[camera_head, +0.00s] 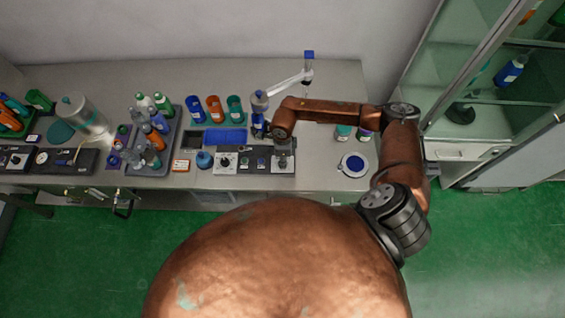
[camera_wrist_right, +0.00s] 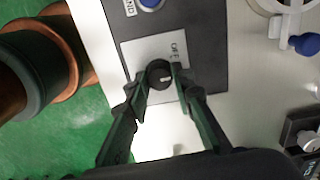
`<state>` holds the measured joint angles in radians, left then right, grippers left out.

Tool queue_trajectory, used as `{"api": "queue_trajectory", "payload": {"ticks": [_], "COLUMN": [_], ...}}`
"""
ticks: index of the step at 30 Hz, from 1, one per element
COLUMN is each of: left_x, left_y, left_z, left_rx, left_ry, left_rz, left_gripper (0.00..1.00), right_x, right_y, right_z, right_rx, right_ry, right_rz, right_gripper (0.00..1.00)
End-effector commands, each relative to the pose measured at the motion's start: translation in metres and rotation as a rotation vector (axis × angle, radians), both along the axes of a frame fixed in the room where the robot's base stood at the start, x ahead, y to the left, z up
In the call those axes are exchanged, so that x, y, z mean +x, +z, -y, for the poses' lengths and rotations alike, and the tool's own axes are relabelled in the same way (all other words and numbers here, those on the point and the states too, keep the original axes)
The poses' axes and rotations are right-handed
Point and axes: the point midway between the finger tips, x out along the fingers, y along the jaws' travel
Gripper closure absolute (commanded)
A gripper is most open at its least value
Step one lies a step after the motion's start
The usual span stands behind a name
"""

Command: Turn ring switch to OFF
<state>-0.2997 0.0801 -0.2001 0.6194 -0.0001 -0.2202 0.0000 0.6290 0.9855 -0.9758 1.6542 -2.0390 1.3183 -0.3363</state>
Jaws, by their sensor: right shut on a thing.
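The ring switch (camera_wrist_right: 160,76) is a dark round knob with a light mark on its face, set on a white plate (camera_wrist_right: 135,52) with small lettering. In the right wrist view the two fingertips of my right gripper (camera_wrist_right: 159,82) are shut on opposite sides of it. In the head view my right gripper (camera_head: 283,146) points down over the right end of the black control panel (camera_head: 255,168) and hides most of the switch. My left gripper is not in view.
A second dial (camera_head: 226,161) sits at the panel's left end. A dispenser with a pale arm (camera_head: 288,82) stands behind the panel. Blue, orange and teal cups (camera_head: 214,108) are at the back, and a white dish (camera_head: 354,164) is right of the panel.

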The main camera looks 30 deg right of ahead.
Motion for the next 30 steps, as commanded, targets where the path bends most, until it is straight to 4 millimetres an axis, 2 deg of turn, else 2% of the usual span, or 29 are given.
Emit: {"api": "queue_trajectory", "payload": {"ticks": [1,15,21,30], "left_x": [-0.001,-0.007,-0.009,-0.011], "left_y": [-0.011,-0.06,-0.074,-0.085], "left_z": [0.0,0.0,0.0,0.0], "left_rx": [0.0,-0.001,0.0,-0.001], "left_ry": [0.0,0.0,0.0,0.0], "left_rz": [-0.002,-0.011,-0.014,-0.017], "left_gripper": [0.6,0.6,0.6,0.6], "right_x": [0.002,0.001,0.002,0.001], "right_y": [-0.004,-0.004,-0.002,0.0], "right_z": [0.0,0.0,0.0,0.0], "right_rx": [-0.001,-0.001,0.0,-0.001], "right_ry": [0.046,0.474,0.61,0.725], "right_rz": [0.004,0.002,0.003,0.002], "right_gripper": [1.0,1.0,1.0,1.0]}}
